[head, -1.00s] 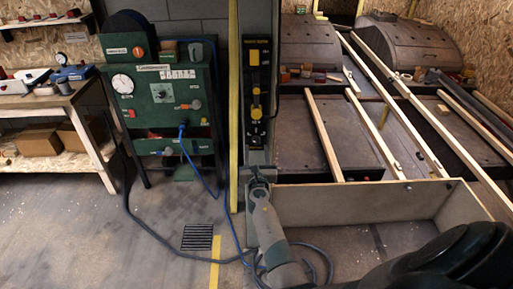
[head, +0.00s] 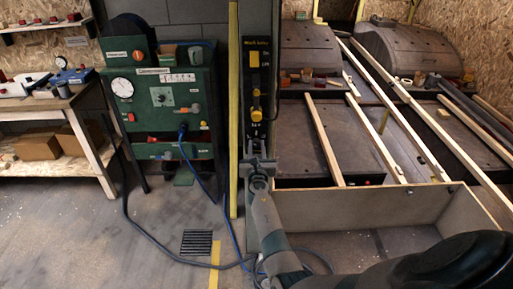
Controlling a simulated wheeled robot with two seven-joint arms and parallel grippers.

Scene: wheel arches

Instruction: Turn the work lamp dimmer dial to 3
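A tall black panel (head: 257,85) with yellow lettering at its top is mounted on the grey post in the middle of the head view. It carries a small yellow switch-like part and, lower down, a yellow knob (head: 256,115); the lettering and scale are too small to read surely. My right gripper (head: 258,162) is just below this panel, seen from behind along my arm. Its fingers are small and partly hidden, so their opening does not show. I cannot tell whether it touches the panel's lower end. My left gripper is not in view.
A green cabinet (head: 194,80) with a white gauge (head: 122,86) and several knobs stands left of the post. A blue cable (head: 196,172) and dark hose run down to the floor. A low-walled bin (head: 360,208) and wooden strips lie right.

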